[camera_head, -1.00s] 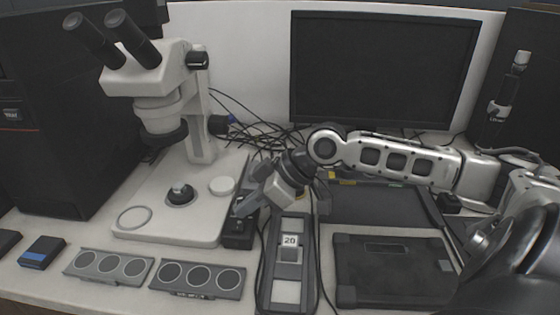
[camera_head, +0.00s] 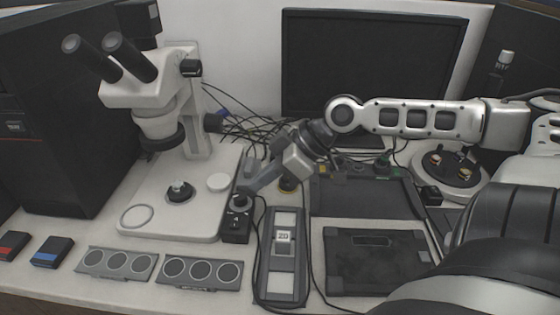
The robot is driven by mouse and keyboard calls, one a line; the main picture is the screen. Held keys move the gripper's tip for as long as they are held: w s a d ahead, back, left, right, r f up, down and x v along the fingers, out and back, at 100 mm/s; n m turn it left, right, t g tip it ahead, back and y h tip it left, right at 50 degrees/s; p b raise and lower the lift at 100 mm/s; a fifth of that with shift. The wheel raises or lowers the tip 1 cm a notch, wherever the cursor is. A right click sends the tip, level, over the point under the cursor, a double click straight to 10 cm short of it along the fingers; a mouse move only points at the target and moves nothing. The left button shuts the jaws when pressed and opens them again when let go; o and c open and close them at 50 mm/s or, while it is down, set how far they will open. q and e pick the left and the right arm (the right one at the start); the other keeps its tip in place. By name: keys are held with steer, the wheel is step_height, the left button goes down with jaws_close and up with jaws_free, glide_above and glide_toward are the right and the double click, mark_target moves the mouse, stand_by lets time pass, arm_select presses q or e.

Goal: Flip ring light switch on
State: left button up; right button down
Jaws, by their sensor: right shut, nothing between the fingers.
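A small black control box (camera_head: 236,228) stands just right of the microscope base, with a knob or switch on its top; which way the switch lies is too small to tell. The microscope (camera_head: 150,95) stands at the left, with a dark ring (camera_head: 164,139) under its head. My right gripper (camera_head: 244,193) reaches in from the right. Its shut, empty fingers point down-left at the top of the control box, very near it. I cannot tell whether they touch it. My left gripper is not in view.
A dark holder with white panels marked 20 (camera_head: 283,236) lies right of the box. Grey plates with round discs (camera_head: 200,272) lie in front of the microscope. Black trays (camera_head: 375,262) lie right, a monitor (camera_head: 373,68) stands behind, and cables (camera_head: 255,130) run behind the arm.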

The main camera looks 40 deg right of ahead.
arm_select(q)
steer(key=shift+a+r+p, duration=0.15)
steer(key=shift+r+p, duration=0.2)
steer(key=shift+p, duration=0.2)
arm_select(e)
steer(key=v, duration=0.4)
steer(key=shift+d+f, duration=0.15)
steer(key=shift+d, duration=0.05)
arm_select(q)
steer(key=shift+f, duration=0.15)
